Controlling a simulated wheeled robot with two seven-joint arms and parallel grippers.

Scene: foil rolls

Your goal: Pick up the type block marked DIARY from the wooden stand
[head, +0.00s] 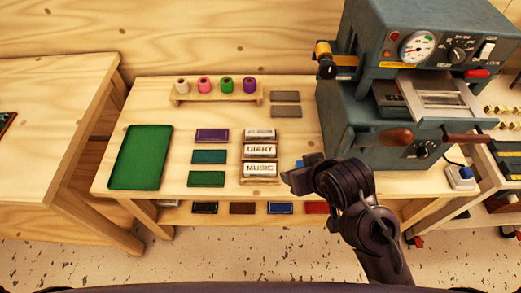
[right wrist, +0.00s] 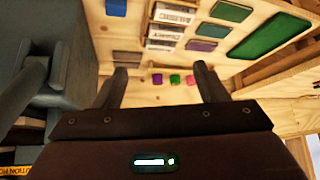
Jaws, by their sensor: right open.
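The DIARY type block (head: 261,150) is a pale block with dark letters, in the middle of a wooden stand (head: 243,173). The MUSIC block (head: 261,168) sits in front of it and a third block (head: 259,133), its word hard to read, behind it. My right gripper (head: 296,180) is just right of the stand's front, apart from the blocks. In the right wrist view the jaws (right wrist: 160,72) are open and empty, and the DIARY block (right wrist: 166,32) shows beyond them, near the top. My left gripper is not in view.
A grey press (head: 365,125) with handles stands right of the stand. Coloured foil rolls (head: 227,85) stand on a rack behind. A blue thing (head: 313,159) is partly hidden behind my right gripper.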

